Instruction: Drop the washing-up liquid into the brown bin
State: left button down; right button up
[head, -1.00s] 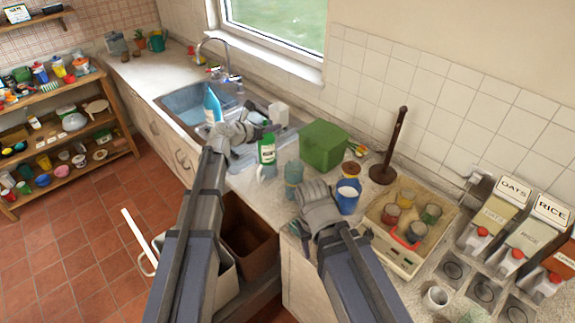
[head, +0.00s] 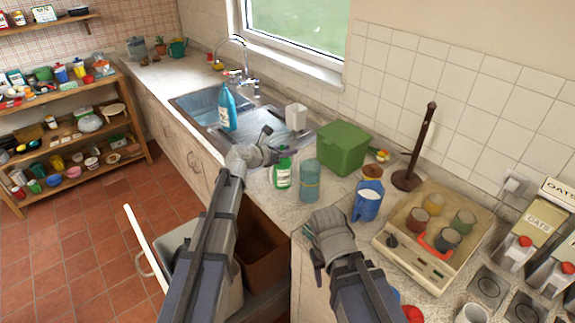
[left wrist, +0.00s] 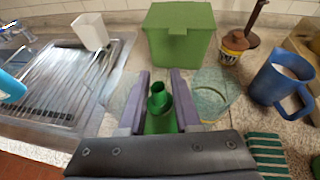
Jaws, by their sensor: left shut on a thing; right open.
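The washing-up liquid appears to be the green bottle with a white label (head: 282,174) on the counter, right of the sink. My left gripper (head: 272,148) is shut on its upper part. In the left wrist view its green cap and neck (left wrist: 158,100) sit between the two fingers (left wrist: 160,112). The bottle looks upright; I cannot tell whether its base touches the counter. The brown bin (head: 266,262) stands in a pulled-out unit below the counter edge, partly hidden by my left arm.
A teal glass (head: 310,181) stands close right of the bottle, with a blue jug (head: 367,201) farther right. A green box (head: 342,148) is behind. A pale bin (head: 178,240) is left of the brown one.

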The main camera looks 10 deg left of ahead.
pick_arm(q)
notch_tip(320, 180, down, 5)
jog(key=b, duration=0.4)
jog(key=shift+r, duration=0.35)
jog(key=c, duration=0.6)
grip_release()
